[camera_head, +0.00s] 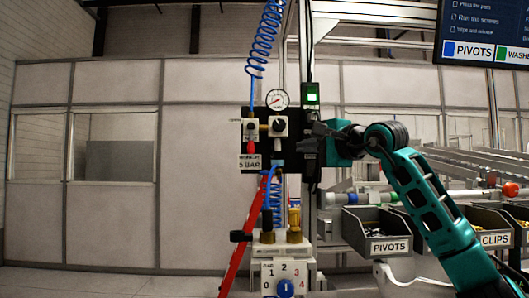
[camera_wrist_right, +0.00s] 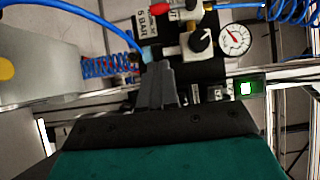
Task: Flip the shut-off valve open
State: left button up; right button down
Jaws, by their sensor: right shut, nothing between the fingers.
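The shut-off valve (camera_head: 250,130) is at the left of the black air panel. The lever also shows at the top of the right wrist view (camera_wrist_right: 160,12). My right gripper (camera_head: 316,130) reaches in from the right, at the panel's right side, apart from the lever. Its fingers (camera_wrist_right: 158,86) are together and empty, pointing toward the panel in the wrist view. My left gripper is not in view.
A pressure gauge (camera_head: 277,99) and a black-knobbed regulator (camera_head: 280,126) sit beside the valve. A green-lit box (camera_head: 312,94) is on the post. Blue coiled hoses (camera_head: 263,45) hang nearby. A white unit with a blue dial (camera_head: 286,288) stands below. Parts bins (camera_head: 377,231) are at right.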

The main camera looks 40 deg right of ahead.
jog(key=shift+w, duration=0.1)
jog(key=p, duration=0.3)
send_near(251, 140)
jog(key=w+d, duration=0.1)
jog(key=w+d+f, duration=0.1)
jog(key=d, duration=0.1)
jog(key=w+d+f, duration=0.1)
jog(key=shift+w+d+f, duration=0.15)
jog(key=shift+w+d, duration=0.05)
jog(key=shift+d, duration=0.2)
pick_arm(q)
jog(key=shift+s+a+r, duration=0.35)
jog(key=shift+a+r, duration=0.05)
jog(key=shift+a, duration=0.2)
pick_arm(e)
jog(key=shift+w+a+f, duration=0.15)
jog(key=shift+w+a, duration=1.05)
jog(key=shift+w, duration=0.3)
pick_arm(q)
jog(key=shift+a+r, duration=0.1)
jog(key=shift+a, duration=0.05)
pick_arm(e)
jog(key=shift+d, duration=0.1)
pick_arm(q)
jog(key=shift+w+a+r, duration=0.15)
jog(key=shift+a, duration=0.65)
pick_arm(e)
jog(key=shift+w+f+m, duration=0.1)
jog(key=shift+m, duration=0.2)
